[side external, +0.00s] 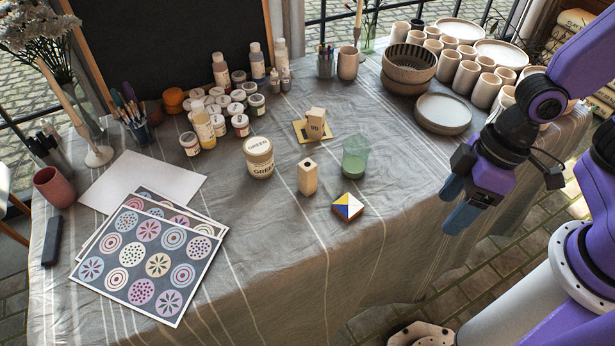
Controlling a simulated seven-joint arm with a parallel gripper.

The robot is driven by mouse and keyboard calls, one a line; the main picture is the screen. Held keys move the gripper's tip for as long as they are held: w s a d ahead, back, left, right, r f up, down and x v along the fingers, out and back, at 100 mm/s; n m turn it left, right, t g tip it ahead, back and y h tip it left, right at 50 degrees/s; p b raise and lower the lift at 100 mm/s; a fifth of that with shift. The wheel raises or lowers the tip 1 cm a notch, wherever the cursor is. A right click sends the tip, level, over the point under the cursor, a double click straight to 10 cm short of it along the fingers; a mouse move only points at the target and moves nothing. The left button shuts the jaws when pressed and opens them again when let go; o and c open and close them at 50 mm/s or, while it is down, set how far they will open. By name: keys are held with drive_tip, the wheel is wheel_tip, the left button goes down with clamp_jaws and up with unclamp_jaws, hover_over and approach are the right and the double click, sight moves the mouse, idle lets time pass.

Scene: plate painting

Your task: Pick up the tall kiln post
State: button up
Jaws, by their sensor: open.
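The nearer one looks slightly taller, but I cannot be sure which is the tall kiln post. My gripper (454,206), with blue fingers, is open and empty, well to the right of both posts and apart from them.
A jar labelled GREEN (259,158) stands left of the nearer post. Stacked bowls (408,64) and several cups stand at back right. The front cloth (270,225) is clear.

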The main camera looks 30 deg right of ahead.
drive_tip(key=w+a+f+m+t+y, duration=0.1)
drive_tip(key=w+a+f+m, duration=0.15)
drive_tip(key=a+f, duration=0.2)
drive_tip(key=m+t+h, duration=0.1)
drive_tip(key=m+t, duration=0.4)
drive_tip(key=t, duration=0.7)
approach(313, 170)
drive_tip(key=shift+n, duration=0.35)
drive_tip(key=x, duration=0.5)
drive_tip(key=shift+w, duration=0.4)
drive_tip(key=shift+x, duration=3.1)
drive_tip(key=shift+s+a+f, duration=0.1)
drive_tip(key=shift+a, duration=0.05)
drive_tip(key=shift+c, duration=0.3)
drive_tip(key=c, duration=1.1)
drive_tip(key=shift+c, duration=0.2)
